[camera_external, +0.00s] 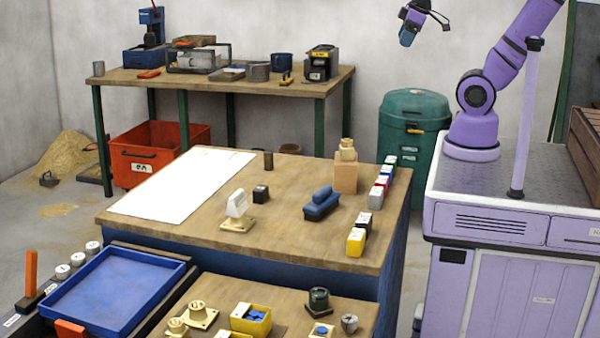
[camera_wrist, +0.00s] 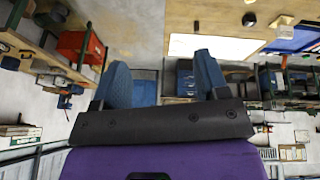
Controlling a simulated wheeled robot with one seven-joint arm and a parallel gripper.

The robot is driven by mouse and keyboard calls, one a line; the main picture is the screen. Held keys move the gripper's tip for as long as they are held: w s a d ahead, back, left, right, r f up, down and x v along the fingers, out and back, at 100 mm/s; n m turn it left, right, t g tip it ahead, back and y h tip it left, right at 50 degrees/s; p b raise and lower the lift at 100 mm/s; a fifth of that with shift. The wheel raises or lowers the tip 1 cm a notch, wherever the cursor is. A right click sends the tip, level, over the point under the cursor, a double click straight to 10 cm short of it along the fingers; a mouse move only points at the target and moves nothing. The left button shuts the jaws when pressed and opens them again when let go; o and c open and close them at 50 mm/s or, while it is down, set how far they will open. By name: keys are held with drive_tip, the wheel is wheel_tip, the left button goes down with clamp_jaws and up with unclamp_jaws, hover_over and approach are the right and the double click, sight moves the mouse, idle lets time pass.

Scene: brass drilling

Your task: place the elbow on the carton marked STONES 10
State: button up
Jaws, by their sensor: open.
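A small brass-coloured fitting (camera_external: 347,150), which looks like the elbow, stands on a tan block (camera_external: 346,176) at the table's right back. My gripper (camera_external: 424,24) is high at the top, right of the block and well clear of the table. In the wrist view its two blue fingers (camera_wrist: 162,78) are spread, with nothing between them.
A green drum (camera_external: 412,135) stands behind. The table's middle front is clear.

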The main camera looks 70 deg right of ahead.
drive_tip(key=shift+s+d+r+m+t+y, duration=0.1)
drive_tip(key=shift+s+d+r+m+t, duration=0.15)
drive_tip(key=shift+s+m, duration=0.2)
drive_tip(key=shift+s+d+r+m+y, duration=0.1)
drive_tip(key=shift+s+d+r+m, duration=0.1)
drive_tip(key=shift+s+d+m, duration=0.3)
drive_tip(key=shift+s+d+r+m+t+y, duration=0.15)
drive_tip(key=shift+s+r+m, duration=0.1)
drive_tip(key=shift+s, duration=0.35)
